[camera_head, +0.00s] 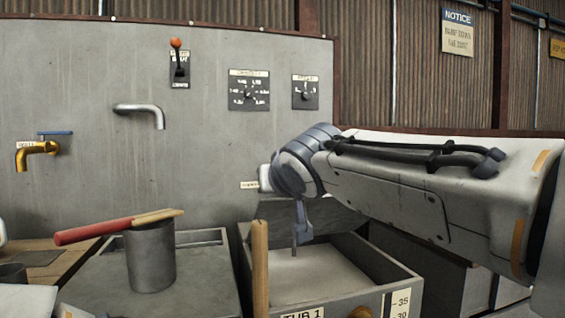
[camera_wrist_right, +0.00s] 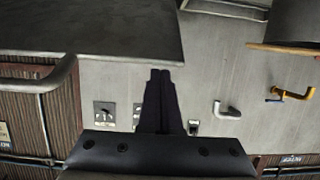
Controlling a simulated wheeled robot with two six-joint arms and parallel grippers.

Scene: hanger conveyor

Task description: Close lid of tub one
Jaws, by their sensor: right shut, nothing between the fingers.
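Tub one is the grey box (camera_head: 388,270) with the label "TUB 1" at the lower middle of the head view. Its top is open and a pale surface shows inside. A grey slab (camera_head: 338,216), which looks like its raised lid, stands at the tub's back, partly behind my right arm. My right gripper (camera_head: 297,240) is shut and empty, pointing down above the tub, in front of the slab; contact cannot be told. In the right wrist view its fingers (camera_wrist_right: 160,75) are together, close to the edge of a large grey slab (camera_wrist_right: 90,30).
A grey cylinder (camera_head: 150,262) with a red-handled stick (camera_head: 95,231) across it stands left of the tub. An upright wooden rod (camera_head: 260,270) rises at the tub's left side. A grey wall with a yellow tap (camera_head: 30,153) and a grey spout (camera_head: 140,112) is behind.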

